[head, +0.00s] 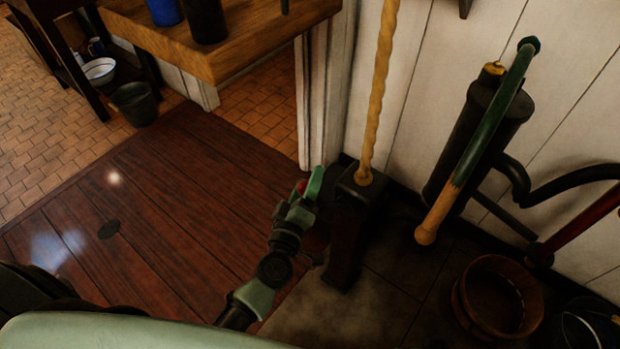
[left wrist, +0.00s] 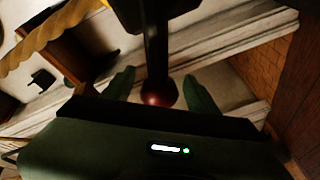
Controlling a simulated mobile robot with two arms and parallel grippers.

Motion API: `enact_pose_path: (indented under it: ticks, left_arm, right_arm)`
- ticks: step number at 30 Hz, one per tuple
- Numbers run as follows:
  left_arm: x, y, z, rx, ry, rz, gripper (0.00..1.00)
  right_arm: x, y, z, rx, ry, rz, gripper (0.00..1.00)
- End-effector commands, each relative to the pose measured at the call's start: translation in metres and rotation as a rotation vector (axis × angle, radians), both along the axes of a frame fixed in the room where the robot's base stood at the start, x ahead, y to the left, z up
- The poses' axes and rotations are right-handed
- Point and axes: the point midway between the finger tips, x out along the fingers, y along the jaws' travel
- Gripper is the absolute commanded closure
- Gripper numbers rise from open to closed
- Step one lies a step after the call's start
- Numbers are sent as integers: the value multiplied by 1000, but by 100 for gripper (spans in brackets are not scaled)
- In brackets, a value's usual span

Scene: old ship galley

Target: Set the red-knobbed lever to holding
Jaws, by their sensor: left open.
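The lever's red knob (head: 301,186) shows at the black post (head: 349,225) in the head view, mostly hidden by my left gripper (head: 306,192). In the left wrist view the dark red knob (left wrist: 158,93) sits at the end of a black lever shaft (left wrist: 155,42). My left gripper (left wrist: 160,92) has its two green fingers apart, one on each side of the knob. A gap shows between each finger and the knob. Marks for the lever's settings cannot be made out. My right gripper is not in view.
A twisted rope (head: 379,90) rises from the post. A pump with a green handle (head: 496,115) is on the white wall at right. A wooden bucket (head: 497,297) stands below it. A wooden counter (head: 230,40) is at the back. The plank floor (head: 150,215) at left is clear.

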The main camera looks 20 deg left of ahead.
Motion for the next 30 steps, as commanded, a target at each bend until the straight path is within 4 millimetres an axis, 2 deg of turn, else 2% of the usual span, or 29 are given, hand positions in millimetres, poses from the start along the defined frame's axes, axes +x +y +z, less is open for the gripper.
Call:
enact_pose_path:
  ticks: [4, 12, 14, 18, 19, 26, 30]
  left_arm:
    - [11, 0, 0, 0, 0, 0, 41]
    - [13, 0, 0, 0, 1, 0, 41]
    - [13, 0, 0, 0, 1, 0, 55]
    - [12, 0, 0, 0, 1, 0, 94]
    - [12, 0, -1, 0, 1, 0, 100]
    - [13, 0, 0, 3, 1, -1, 100]
    - [21, 0, 2, 24, -8, 0, 100]
  right_arm:
    - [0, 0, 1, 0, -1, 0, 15]
    - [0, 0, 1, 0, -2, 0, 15]
    - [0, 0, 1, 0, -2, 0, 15]
    - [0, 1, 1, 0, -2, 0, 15]
    - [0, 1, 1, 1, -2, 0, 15]
    - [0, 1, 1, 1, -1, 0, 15]
    - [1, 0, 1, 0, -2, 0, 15]
